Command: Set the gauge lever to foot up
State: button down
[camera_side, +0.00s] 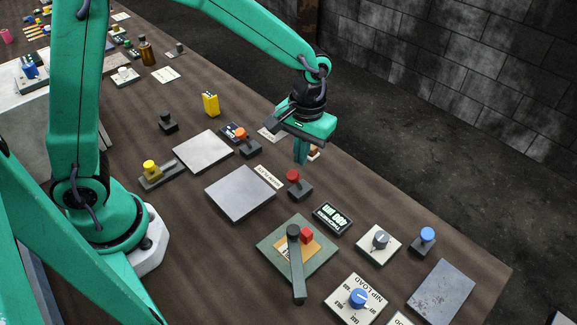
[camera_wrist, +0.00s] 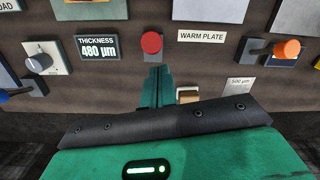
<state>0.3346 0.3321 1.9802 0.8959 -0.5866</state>
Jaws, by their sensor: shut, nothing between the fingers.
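The lever that appears to be the gauge lever (camera_side: 296,268) is a dark grey bar on a green plate (camera_side: 272,243) with an orange label and a red block (camera_side: 307,236). Its round dark end lies beside the red block, and its other end reaches the plate's near edge. I cannot read the label. My gripper (camera_side: 300,153) is shut and empty, above the table beyond the red knob (camera_side: 293,176), well away from the lever. In the wrist view the shut fingers (camera_wrist: 157,80) point at the base of the red knob (camera_wrist: 151,42). Only the plate's edge (camera_wrist: 92,10) shows there.
A thickness display (camera_wrist: 98,47) reading 480 µm stands between the red knob and a grey dial (camera_side: 380,240). A blue dial (camera_side: 358,298), a blue knob (camera_side: 427,236) and an orange knob (camera_side: 241,133) stand nearby. Flat pale plates (camera_side: 240,193) lie left of the lever.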

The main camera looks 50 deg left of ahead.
jog(key=s+r, duration=0.4)
jog(key=r, duration=0.4)
jog(key=shift+s+d+r, duration=0.2)
jog(key=shift+s+d, duration=0.05)
jog(key=shift+s, duration=0.05)
dwell(0.5)
jog(key=s+a+r+m+t, duration=0.2)
jog(key=s+a+r+t, duration=0.4)
jog(key=s+a, duration=0.4)
jog(key=a+r, duration=0.1)
jog(key=a, duration=0.2)
jog(key=shift+s+a+m, duration=0.15)
jog(key=shift+a+m, duration=0.1)
jog(key=shift+m, duration=0.15)
